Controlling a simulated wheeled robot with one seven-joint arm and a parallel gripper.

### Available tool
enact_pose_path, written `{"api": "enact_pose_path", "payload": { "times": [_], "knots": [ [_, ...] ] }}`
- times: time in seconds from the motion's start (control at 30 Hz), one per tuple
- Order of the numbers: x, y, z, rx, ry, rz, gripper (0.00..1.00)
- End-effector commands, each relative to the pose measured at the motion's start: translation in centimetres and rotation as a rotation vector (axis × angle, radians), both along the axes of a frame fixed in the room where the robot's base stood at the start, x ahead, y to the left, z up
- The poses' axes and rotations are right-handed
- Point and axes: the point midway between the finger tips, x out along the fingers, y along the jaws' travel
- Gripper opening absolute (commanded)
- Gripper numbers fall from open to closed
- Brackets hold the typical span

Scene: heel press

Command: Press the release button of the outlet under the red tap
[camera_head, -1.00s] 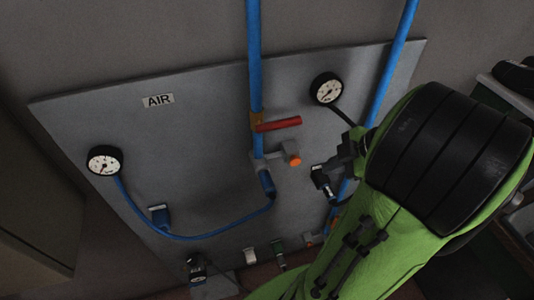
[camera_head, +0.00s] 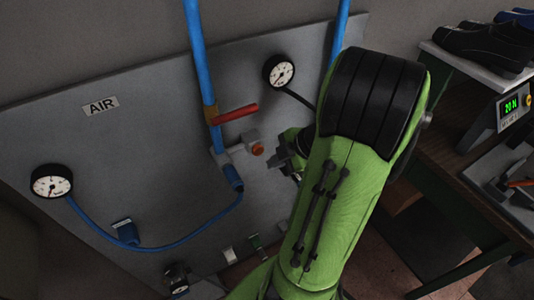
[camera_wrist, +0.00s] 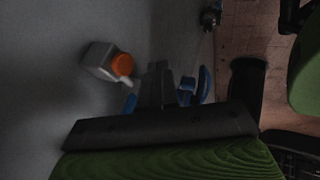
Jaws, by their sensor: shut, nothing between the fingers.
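The red tap (camera_head: 235,113) is a lever on a blue vertical pipe, on the grey panel. Below it is the grey outlet (camera_head: 240,152), with an orange release button (camera_head: 257,149) at its right end. A blue plug (camera_head: 233,177) with a hose hangs from the outlet. My gripper (camera_head: 280,162) is shut and empty, just right of the button and slightly lower; a gap shows between them. In the wrist view the orange button (camera_wrist: 122,64) is left of the shut fingertips (camera_wrist: 160,72), and part of the outlet body (camera_wrist: 100,57) shows. The red tap is out of that view.
A left gauge (camera_head: 52,183) joins the blue hose (camera_head: 175,243). Another gauge (camera_head: 279,72) sits above my gripper. A second blue pipe (camera_head: 339,28) runs behind my arm. A bench with shoes (camera_head: 484,47) and a green display (camera_head: 511,106) stands right.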

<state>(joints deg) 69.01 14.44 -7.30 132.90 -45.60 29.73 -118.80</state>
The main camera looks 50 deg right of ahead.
Motion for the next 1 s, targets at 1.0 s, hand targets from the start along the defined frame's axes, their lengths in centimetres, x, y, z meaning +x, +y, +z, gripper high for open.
{"api": "enact_pose_path", "payload": {
  "times": [1.0],
  "knots": [
    [6.4,-1.6,-0.5,-0.003,-0.004,0.000,0.00]
  ]
}}
